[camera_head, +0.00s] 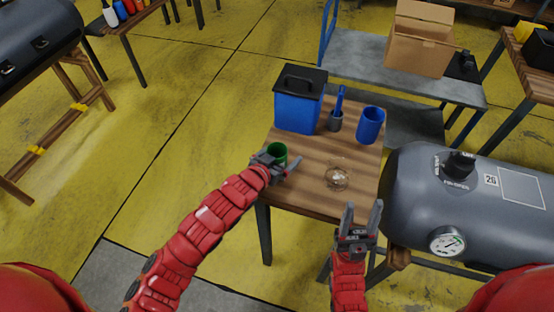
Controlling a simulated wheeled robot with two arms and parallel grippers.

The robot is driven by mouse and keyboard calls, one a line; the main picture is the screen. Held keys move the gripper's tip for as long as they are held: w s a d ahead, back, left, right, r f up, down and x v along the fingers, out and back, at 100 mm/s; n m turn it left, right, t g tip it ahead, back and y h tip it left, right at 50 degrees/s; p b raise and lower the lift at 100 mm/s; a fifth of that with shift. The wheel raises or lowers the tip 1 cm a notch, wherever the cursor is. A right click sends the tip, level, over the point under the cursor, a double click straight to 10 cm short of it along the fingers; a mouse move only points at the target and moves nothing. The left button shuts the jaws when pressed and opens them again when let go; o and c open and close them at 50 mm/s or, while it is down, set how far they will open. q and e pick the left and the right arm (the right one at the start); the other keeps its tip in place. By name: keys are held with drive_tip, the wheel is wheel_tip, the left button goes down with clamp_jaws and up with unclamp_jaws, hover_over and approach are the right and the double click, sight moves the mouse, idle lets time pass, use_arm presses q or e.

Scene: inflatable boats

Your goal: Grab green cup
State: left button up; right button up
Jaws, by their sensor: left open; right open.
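The green cup (277,151) stands upright near the left edge of the small wooden table (318,152). My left gripper (292,164) is open at the near side of the cup and hides its lower part. I cannot tell whether it touches the cup. My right gripper (361,214) is open and empty at the near right edge of the table, well apart from the cup, with its fingers pointing away from me.
A blue box with black lid (298,108), a small holder with a blue-handled tool (336,121) and a blue cup (370,124) stand at the back. A round wire-like item (337,177) lies mid-table. A grey tank (440,198) is close on the right.

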sight(278, 163)
use_arm(q)
drive_tip(key=shift+c, duration=0.3)
drive_tip(key=c, duration=1.4)
drive_tip(key=shift+o, duration=0.2)
drive_tip(key=shift+r, duration=0.1)
drive_tip(key=shift+r, duration=1.25)
drive_tip(key=s, duration=0.3)
drive_tip(key=s+a+r+b, duration=0.1)
drive_tip(key=s, duration=0.1)
drive_tip(key=shift+s+a+r, duration=0.1)
drive_tip(key=shift+s, duration=0.05)
drive_tip(key=s+p, duration=0.4)
drive_tip(key=s+a+r+p, duration=0.1)
drive_tip(key=s+p, duration=0.1)
drive_tip(key=shift+a+p, duration=0.1)
drive_tip(key=shift+p, duration=0.3)
drive_tip(key=shift+s+a+r+p, duration=0.1)
drive_tip(key=shift+s+a+p, duration=0.15)
drive_tip(key=shift+s+p, duration=0.75)
drive_tip(key=shift+s+a+p, duration=0.2)
drive_tip(key=shift+s+p, duration=0.45)
drive_tip(key=shift+s, duration=0.5)
